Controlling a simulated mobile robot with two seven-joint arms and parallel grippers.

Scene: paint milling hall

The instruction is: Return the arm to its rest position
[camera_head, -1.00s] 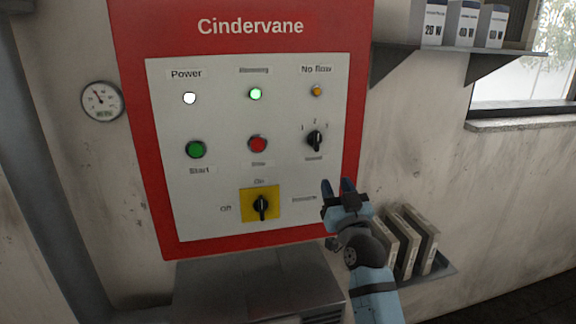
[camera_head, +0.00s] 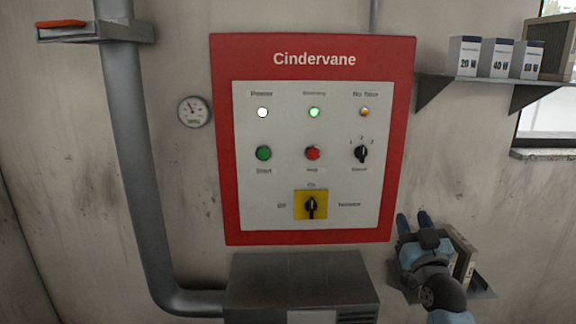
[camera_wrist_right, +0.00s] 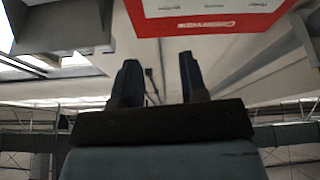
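My right gripper (camera_head: 413,224) is at the lower right of the red-framed Cindervane control panel (camera_head: 404,120), in front of the wall and apart from the panel. Its two dark blue fingers point up with a gap between them, and nothing is held. The right wrist view also shows the open, empty fingers (camera_wrist_right: 159,82), with the panel's red edge (camera_wrist_right: 205,20) beyond them. On the panel, the white lamp (camera_head: 263,112) and the green lamp (camera_head: 314,112) look lit; the orange lamp (camera_head: 364,112) is dimmer. The yellow-backed rotary switch (camera_head: 311,205) has its handle upright, toward On. My left gripper is not in view.
A grey metal box (camera_head: 300,280) juts out under the panel. A low shelf (camera_head: 480,287) with boxes is behind my right gripper. An upper shelf (camera_head: 450,80) holds several cartons at the right. A grey pipe (camera_head: 135,150) and a gauge (camera_head: 194,112) are at the left.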

